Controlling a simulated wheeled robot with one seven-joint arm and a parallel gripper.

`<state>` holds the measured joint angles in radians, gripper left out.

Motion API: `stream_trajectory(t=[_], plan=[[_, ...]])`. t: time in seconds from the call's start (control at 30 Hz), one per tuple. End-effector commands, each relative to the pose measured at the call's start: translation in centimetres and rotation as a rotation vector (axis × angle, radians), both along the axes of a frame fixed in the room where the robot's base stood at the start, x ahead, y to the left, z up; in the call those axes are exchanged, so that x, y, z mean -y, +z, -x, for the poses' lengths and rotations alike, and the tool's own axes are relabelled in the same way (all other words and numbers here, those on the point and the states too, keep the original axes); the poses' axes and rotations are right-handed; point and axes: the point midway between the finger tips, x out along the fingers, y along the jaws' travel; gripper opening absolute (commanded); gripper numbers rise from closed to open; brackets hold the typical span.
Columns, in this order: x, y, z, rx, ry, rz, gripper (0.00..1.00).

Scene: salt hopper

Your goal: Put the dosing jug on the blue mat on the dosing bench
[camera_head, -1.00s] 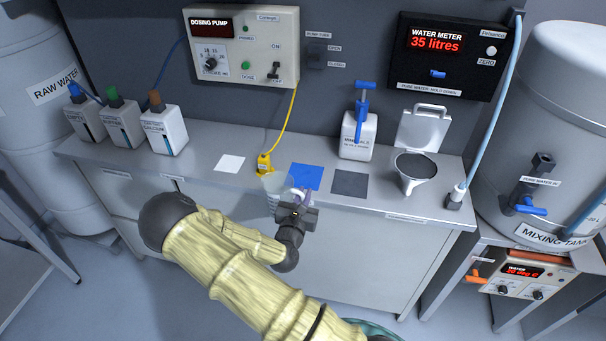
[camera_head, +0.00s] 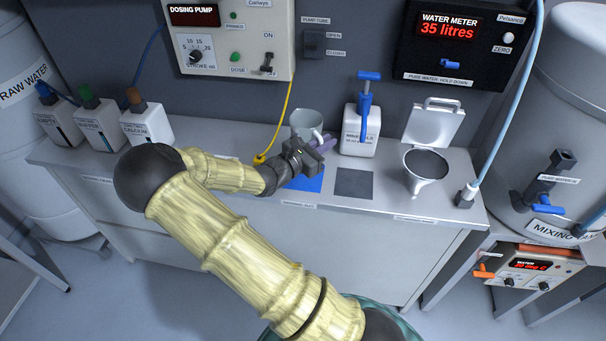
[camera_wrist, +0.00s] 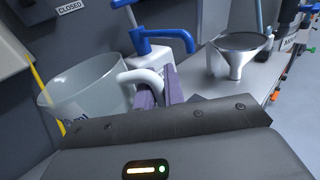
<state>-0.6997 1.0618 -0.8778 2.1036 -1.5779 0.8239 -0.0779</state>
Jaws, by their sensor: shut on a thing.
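The dosing jug (camera_head: 306,122) is a clear, greyish cup with a white handle. It also shows large at the left of the wrist view (camera_wrist: 85,92). My gripper (camera_head: 322,143) is shut on the jug's handle (camera_wrist: 143,78), with its purple fingertips (camera_wrist: 158,92) on either side of it. The jug looks upright, above the back part of the dosing bench (camera_head: 404,205), behind the blue mat. I cannot tell whether its base touches anything. The blue mat (camera_head: 305,182) lies near the bench's front edge, partly covered by my gripper and wrist in the head view.
A dark grey mat (camera_head: 353,184) lies right of the blue one. A white pump bottle (camera_head: 360,133) stands behind it, close right of the jug. A funnel (camera_head: 425,170) is further right. A yellow tube (camera_head: 276,135) hangs left of the jug. Several white bottles (camera_head: 147,125) stand at left.

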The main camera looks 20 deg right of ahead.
Motion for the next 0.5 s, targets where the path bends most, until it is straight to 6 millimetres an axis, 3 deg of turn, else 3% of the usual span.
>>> stream_trajectory(t=[0.17,0.5], plan=[[-0.1,-0.4,0.0,-0.002,0.002,0.002,0.00],[-0.1,-5.3,0.0,-0.003,0.003,0.002,0.00]])
